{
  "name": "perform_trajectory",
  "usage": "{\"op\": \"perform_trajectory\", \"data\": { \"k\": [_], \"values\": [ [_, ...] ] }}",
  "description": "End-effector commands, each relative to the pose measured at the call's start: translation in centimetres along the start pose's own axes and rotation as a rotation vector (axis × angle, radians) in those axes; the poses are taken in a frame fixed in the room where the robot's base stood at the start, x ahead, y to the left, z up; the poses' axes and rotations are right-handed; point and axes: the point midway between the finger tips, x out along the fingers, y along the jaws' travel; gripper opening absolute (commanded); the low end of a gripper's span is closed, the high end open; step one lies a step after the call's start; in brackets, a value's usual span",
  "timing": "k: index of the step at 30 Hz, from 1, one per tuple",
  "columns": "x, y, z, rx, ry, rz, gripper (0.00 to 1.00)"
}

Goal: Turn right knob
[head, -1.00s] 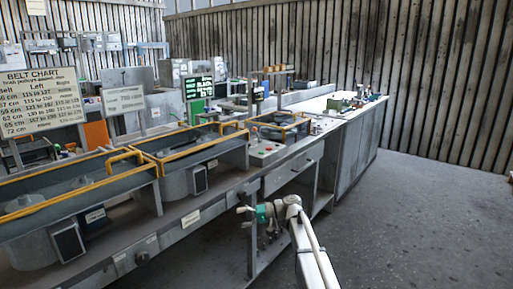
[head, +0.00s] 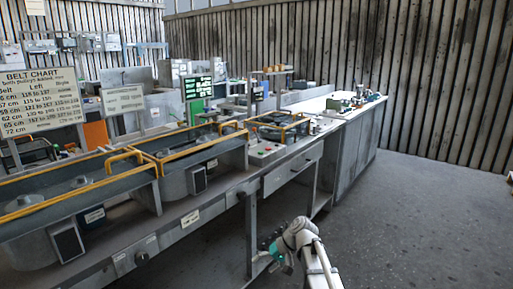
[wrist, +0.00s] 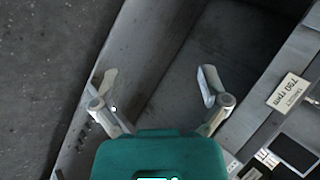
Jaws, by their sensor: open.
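No knob shows clearly there.
A "TARGET 750 rpm" plate (wrist: 288,92) is at the right of the wrist view. The bench (head: 220,207) carries yellow-railed housings (head: 200,150) and a button box (head: 264,151). A bench leg (head: 251,235) stands beside my gripper. The floor (head: 420,220) at right is clear.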

Motion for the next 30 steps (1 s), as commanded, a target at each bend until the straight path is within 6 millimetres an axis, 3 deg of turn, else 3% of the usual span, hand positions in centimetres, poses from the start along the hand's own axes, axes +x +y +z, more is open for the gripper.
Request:
{"op": "perform_trajectory", "data": {
  "k": [1, 3, 12, 26, 30],
  "values": [
    [-0.1, 1.0, 2.1, 0.012, -0.002, 0.059, 0.95],
    [-0.4, 2.6, 4.0, 0.03, -0.005, 0.147, 0.95],
    [-2.5, 8.2, 11.0, 0.092, -0.01, 0.483, 0.95],
    [-5.7, 12.2, 16.6, 0.14, -0.004, 0.753, 0.95],
    [-6.8, 11.3, 16.2, 0.14, -0.004, 0.755, 0.95]
  ]
}}
